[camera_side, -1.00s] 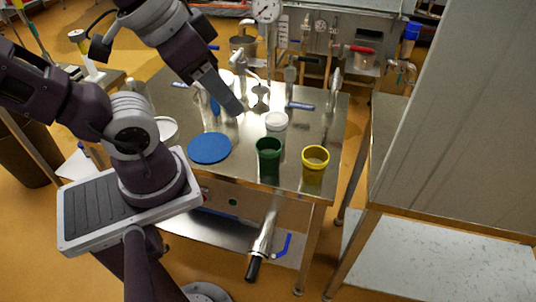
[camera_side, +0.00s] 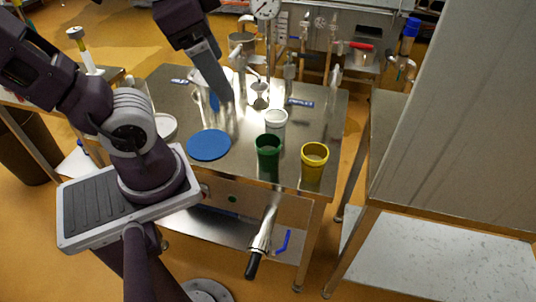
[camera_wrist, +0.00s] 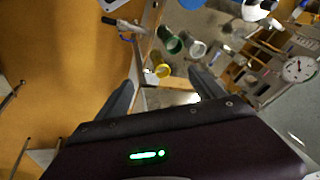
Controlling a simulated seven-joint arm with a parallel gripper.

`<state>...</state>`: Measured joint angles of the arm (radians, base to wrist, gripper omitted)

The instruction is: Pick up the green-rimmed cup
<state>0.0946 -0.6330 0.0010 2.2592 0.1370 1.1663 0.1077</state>
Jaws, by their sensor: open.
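The green-rimmed cup (camera_side: 268,158) stands upright on the steel table, between the white cup (camera_side: 276,122) and the yellow cup (camera_side: 314,165). In the wrist view the green cup (camera_wrist: 169,40) is beyond my fingers, beside the pale cup (camera_wrist: 197,48) and above the yellow cup (camera_wrist: 162,71). My gripper (camera_side: 224,100) is in the air over the table, up and left of the green cup in the side view, apart from it. In the wrist view my gripper (camera_wrist: 166,88) is open, its fingers wide apart with nothing held.
A flat blue disc (camera_side: 208,145) lies left of the green cup. A pale round dish (camera_side: 166,126) is at the table's left. Metal fittings and blue-handled tools stand along the back. A tall grey panel (camera_side: 450,110) rises at the right.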

